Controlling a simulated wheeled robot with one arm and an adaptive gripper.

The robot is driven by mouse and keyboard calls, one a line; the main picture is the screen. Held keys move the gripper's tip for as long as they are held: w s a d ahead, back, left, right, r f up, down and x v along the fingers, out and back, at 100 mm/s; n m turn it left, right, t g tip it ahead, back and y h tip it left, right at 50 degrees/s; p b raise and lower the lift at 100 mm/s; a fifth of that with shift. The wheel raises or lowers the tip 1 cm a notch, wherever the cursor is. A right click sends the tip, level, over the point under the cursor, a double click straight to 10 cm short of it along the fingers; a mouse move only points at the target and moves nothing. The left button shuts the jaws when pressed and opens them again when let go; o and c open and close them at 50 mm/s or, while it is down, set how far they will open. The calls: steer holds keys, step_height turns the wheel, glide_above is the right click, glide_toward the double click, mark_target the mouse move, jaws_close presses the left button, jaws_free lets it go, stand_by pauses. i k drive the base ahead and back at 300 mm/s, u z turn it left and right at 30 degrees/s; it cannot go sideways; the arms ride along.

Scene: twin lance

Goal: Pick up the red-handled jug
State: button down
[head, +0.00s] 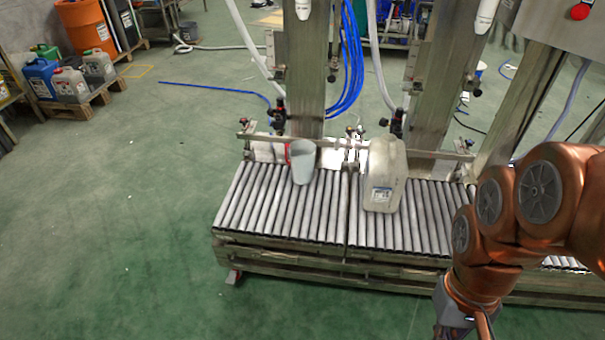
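A pale grey-white jug (303,164) stands upright on the roller conveyor (262,212), left of its middle. A red part, which looks like its handle (289,153), shows at its upper left. My orange arm comes in from the right, and its lower end reaches the bottom edge of the head view. My gripper (464,328) is only partly in view there, cut off by the frame, well to the right of the jug and apart from it. Its fingers are not clear, so I cannot tell whether it is open or shut.
A translucent canister (384,180) with a label stands on the rollers right of the jug. Metal posts (302,70), a rail and hanging hoses (351,60) rise behind them. Several canisters on a pallet (85,100) stand far left. The green floor (110,230) at left is clear.

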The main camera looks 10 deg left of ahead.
mark_target(301, 153)
steer(key=z, duration=0.05)
steer(key=k, duration=0.5)
steer(key=z, duration=0.05)
steer(key=i, duration=0.45)
steer(key=u, duration=0.65)
steer(key=i, duration=0.7)
steer(key=u, duration=0.95)
steer(key=i, duration=0.25)
steer(key=u, duration=0.3)
